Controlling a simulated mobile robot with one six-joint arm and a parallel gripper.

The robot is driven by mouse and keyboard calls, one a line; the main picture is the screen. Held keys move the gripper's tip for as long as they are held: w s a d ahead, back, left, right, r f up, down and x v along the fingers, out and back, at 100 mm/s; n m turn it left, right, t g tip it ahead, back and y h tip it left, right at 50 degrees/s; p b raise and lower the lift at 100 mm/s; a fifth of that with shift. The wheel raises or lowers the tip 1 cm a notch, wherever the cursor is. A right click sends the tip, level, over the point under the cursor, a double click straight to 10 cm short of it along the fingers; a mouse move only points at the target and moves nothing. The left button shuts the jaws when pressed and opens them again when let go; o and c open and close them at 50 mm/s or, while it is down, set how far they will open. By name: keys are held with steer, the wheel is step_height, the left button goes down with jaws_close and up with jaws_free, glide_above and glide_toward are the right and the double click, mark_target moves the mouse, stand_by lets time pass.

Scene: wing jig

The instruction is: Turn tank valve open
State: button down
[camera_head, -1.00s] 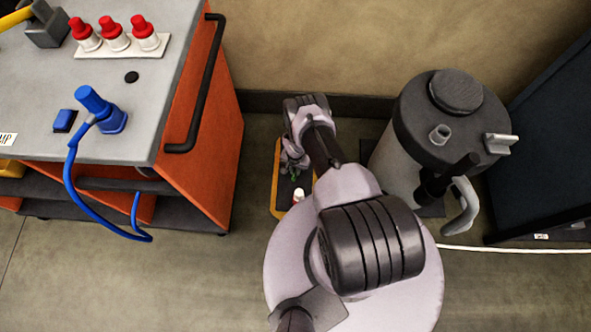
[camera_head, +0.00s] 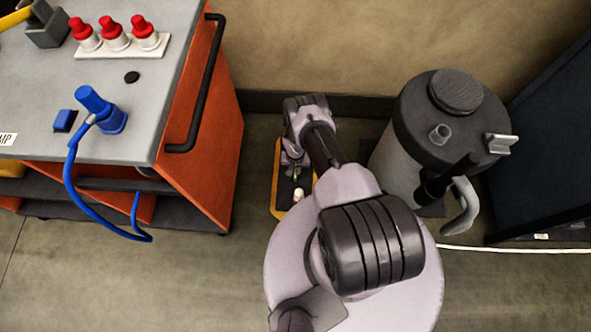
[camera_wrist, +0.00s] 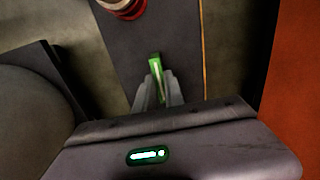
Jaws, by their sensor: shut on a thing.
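A small green handle (camera_wrist: 154,64), seemingly the tank valve's, stands between my gripper's (camera_wrist: 158,92) fingers in the wrist view. The fingers are shut on it. It sits over a dark panel (camera_wrist: 185,60) with a yellow edge. In the head view this is a dark, yellow-edged unit (camera_head: 277,195) low on the floor between the cart and the grey canister, and a little green (camera_head: 296,172) shows there beside my gripper. My arm hides much of the unit, and the valve's body is hidden.
A red and white round part (camera_wrist: 122,8) lies beyond the handle. An orange cart (camera_head: 205,150) with a grey top stands left. A grey canister (camera_head: 395,165) with a dark lid stands right. A wall is behind. Floor at lower left is clear.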

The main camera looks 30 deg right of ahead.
mark_target(296, 171)
steer(key=c, duration=1.4)
jaws_free()
steer(key=shift+c, duration=0.2)
step_height(296, 171, up, 17)
steer(key=p, duration=0.9)
steer(key=shift+r, duration=0.2)
